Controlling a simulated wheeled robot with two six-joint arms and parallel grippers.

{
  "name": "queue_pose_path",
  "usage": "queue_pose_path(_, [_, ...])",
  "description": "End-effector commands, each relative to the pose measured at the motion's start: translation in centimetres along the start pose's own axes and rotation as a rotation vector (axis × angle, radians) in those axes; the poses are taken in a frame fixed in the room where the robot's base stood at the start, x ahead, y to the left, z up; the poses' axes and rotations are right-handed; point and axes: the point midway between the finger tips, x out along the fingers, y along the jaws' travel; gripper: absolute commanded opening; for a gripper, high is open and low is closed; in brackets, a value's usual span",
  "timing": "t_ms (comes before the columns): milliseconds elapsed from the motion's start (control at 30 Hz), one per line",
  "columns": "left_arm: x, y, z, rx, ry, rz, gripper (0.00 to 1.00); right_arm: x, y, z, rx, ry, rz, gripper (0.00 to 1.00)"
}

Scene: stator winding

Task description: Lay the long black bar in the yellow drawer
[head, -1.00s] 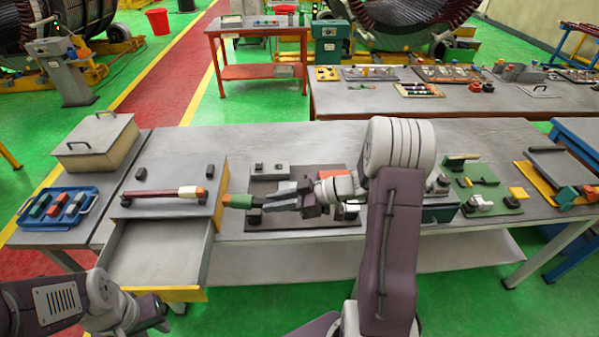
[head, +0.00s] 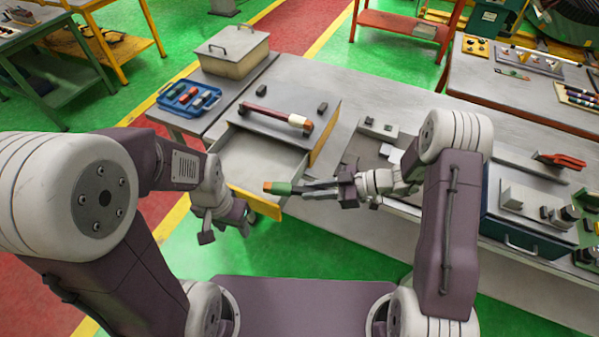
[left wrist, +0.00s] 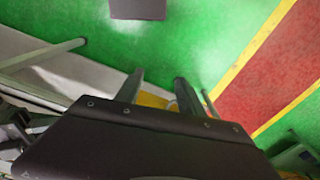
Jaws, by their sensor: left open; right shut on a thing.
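The yellow-fronted drawer (head: 255,203) is pulled out below a grey-topped cabinet, and its grey inside looks empty. My right gripper (head: 305,189) is shut on a green piece with an orange tip (head: 278,188), which appears at the drawer's front right corner. Dark strips run behind the green part; I cannot tell whether one is a black bar or only fingers. A long dark red bar (head: 265,113) with a white and orange end lies on the cabinet top. My left gripper (head: 225,228) hangs open and empty before the drawer front; its fingers show apart in the left wrist view (left wrist: 159,80).
A blue tray (head: 190,96) with coloured pieces and a lidded beige box (head: 232,55) stand left of the cabinet. A dark blue box (head: 525,215) with fixtures on top stands on the right. Green floor is open in front.

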Motion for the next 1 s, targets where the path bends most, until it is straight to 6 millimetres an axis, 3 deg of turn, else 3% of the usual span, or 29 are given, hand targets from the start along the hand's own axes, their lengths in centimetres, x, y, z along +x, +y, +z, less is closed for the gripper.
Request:
queue_pose_path(67, [-0.6,0.4,-0.1,0.188,-0.023,0.024,0.45,0.0,0.0,-0.1,0.0,0.002,0.001,0.0])
queue_pose_path(167, [-2.0,1.2,-1.8,0.482,-0.02,0.077,0.45,0.0,0.0,-0.1,0.0,0.002,0.001,0.0])
queue_pose_path(400, [-6.2,4.5,-9.1,1.177,0.111,0.243,0.45,-0.1,0.0,-0.1,0.0,0.002,0.001,0.0])
queue_pose_path(500, [-7.9,5.9,-12.6,1.387,0.207,0.294,0.45,-0.1,0.0,-0.1,0.0,0.002,0.001,0.0])
queue_pose_path(667, [-8.5,6.8,-16.6,1.429,0.28,0.311,0.45,-0.1,0.0,-0.1,0.0,0.002,0.001,0.0])
queue_pose_path(1000, [-6.2,7.3,-16.5,1.422,0.257,0.333,0.45,-0.1,0.0,-0.1,0.0,0.002,0.001,0.0])
